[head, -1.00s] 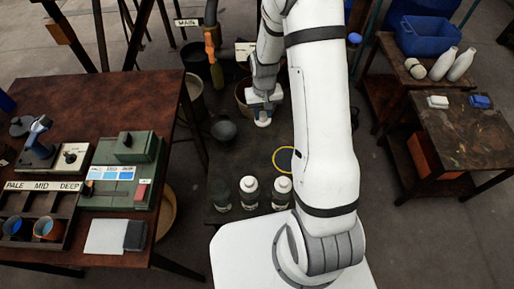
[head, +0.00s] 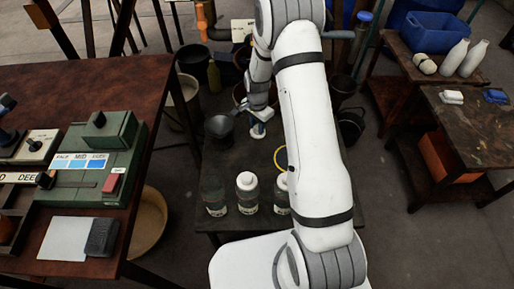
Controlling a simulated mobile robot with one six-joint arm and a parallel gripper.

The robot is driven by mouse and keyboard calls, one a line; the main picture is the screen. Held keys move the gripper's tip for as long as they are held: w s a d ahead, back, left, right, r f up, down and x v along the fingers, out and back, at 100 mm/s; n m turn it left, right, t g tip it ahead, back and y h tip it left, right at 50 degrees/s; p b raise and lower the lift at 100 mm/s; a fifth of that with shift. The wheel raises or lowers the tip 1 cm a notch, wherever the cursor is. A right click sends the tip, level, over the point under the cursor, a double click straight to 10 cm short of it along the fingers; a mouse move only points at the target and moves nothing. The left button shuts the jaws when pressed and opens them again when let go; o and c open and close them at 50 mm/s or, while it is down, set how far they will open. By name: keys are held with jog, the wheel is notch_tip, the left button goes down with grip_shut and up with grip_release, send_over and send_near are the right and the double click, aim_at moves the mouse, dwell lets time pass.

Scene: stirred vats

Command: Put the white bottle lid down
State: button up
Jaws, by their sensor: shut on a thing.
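My gripper (head: 259,117) is at the far part of the low dark table, pointing down, small in the head view. It is shut on the white bottle lid (head: 257,131), which shows just below the fingertips. I cannot tell whether the lid touches the tabletop. Three bottles stand in a row at the table's near side. The left bottle (head: 215,197) is dark with no white lid showing. The middle bottle (head: 247,195) has a white top. The right bottle (head: 281,197) also has a white top and is partly hidden by my arm.
A dark bowl (head: 219,128) is left of my gripper. A yellow ring (head: 278,160) lies on the table (head: 222,160), partly behind my arm. Buckets stand beyond. A wooden bench with a green control box (head: 95,160) is left; a side table (head: 480,130) is right.

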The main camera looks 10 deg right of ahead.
notch_tip(320, 180, down, 9)
jog(key=shift+r+b, duration=0.2)
jog(key=shift+b, duration=0.35)
jog(key=shift+f, duration=0.1)
jog(key=shift+f, duration=0.15)
jog(key=o, duration=0.9)
jog(key=shift+o, duration=0.2)
